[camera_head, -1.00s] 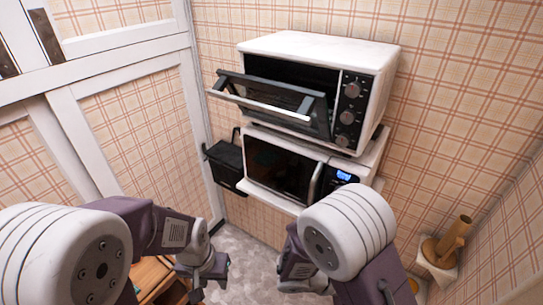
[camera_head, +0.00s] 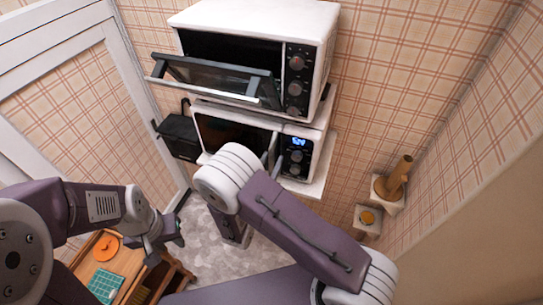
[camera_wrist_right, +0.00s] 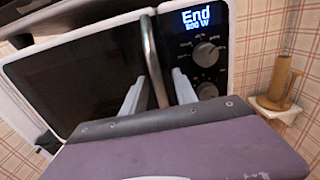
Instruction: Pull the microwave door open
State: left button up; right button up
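The white microwave (camera_head: 321,133) with a dark door (camera_head: 228,130) stands below a toaster oven. Its door looks shut. The metal door handle (camera_head: 272,150) is upright, left of the control panel. In the right wrist view the handle (camera_wrist_right: 153,62) passes between the two pale fingers of my right gripper (camera_wrist_right: 158,90). The fingers are apart, with gaps to the handle; contact is not visible.
The toaster oven (camera_head: 322,30) above has its glass door (camera_head: 212,82) hanging partly open, jutting out over the microwave. A black box (camera_head: 180,137) is at the left. A wooden holder (camera_head: 394,182) is on the right wall. A wooden cabinet (camera_head: 122,260) stands low at the left.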

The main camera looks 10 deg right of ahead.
jog(key=shift+w+d, duration=0.2)
jog(key=shift+w+a, duration=0.15)
jog(key=shift+c, duration=0.6)
grip_shut()
dwell(0.6)
